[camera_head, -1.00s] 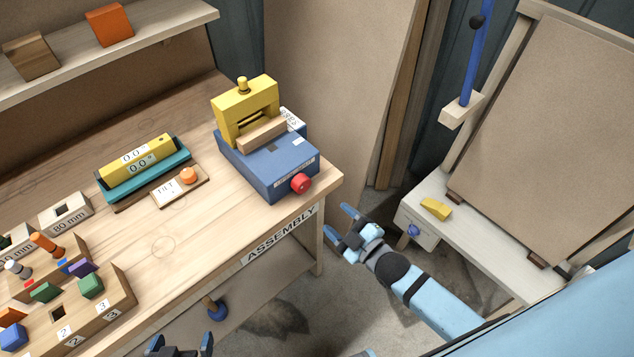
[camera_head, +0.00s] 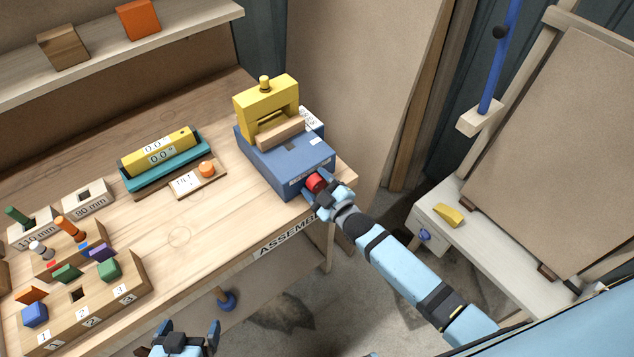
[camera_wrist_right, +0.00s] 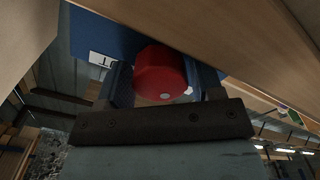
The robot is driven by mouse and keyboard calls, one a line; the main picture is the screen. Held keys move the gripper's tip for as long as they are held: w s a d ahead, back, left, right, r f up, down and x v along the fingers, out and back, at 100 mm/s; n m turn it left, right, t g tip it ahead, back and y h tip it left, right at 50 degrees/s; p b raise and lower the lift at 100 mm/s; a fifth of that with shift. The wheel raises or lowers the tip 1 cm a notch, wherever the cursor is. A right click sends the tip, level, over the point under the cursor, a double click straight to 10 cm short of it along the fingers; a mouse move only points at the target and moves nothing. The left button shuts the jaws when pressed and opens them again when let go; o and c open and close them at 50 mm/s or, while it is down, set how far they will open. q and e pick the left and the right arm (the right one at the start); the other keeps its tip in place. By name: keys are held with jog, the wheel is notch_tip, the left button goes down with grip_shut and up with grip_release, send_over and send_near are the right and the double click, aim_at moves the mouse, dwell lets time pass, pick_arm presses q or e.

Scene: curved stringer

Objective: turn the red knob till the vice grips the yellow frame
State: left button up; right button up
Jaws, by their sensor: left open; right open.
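The blue vice (camera_head: 285,160) stands on the right end of the assembly table. The yellow frame (camera_head: 262,105) stands upright in it, behind a wooden jaw block (camera_head: 281,133). The red knob (camera_head: 315,183) is on the vice's front face. My right gripper (camera_head: 318,192) is at the knob, open, with its fingers on either side. In the right wrist view the red knob (camera_wrist_right: 161,75) sits between the two fingers (camera_wrist_right: 158,85); I cannot tell whether they touch it. My left gripper (camera_head: 190,336) is open and empty, low in front of the table.
A teal level with a yellow bar (camera_head: 157,152) and a tilt plate with an orange button (camera_head: 207,169) lie left of the vice. Wooden blocks with coloured pegs (camera_head: 75,290) fill the table's left. A white side bench (camera_head: 500,250) stands at the right.

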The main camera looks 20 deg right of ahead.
jog(key=c, duration=0.7)
jog(key=shift+o, duration=0.2)
jog(key=shift+m, duration=0.3)
jog(key=m, duration=0.2)
jog(key=shift+m, duration=0.3)
jog(key=m, duration=0.3)
jog(key=shift+m+p, duration=0.3)
jog(key=shift+p, duration=0.05)
jog(key=m, duration=0.3)
jog(key=shift+m, duration=0.3)
jog(key=shift+m+b, duration=0.3)
jog(key=shift+m, duration=1.4)
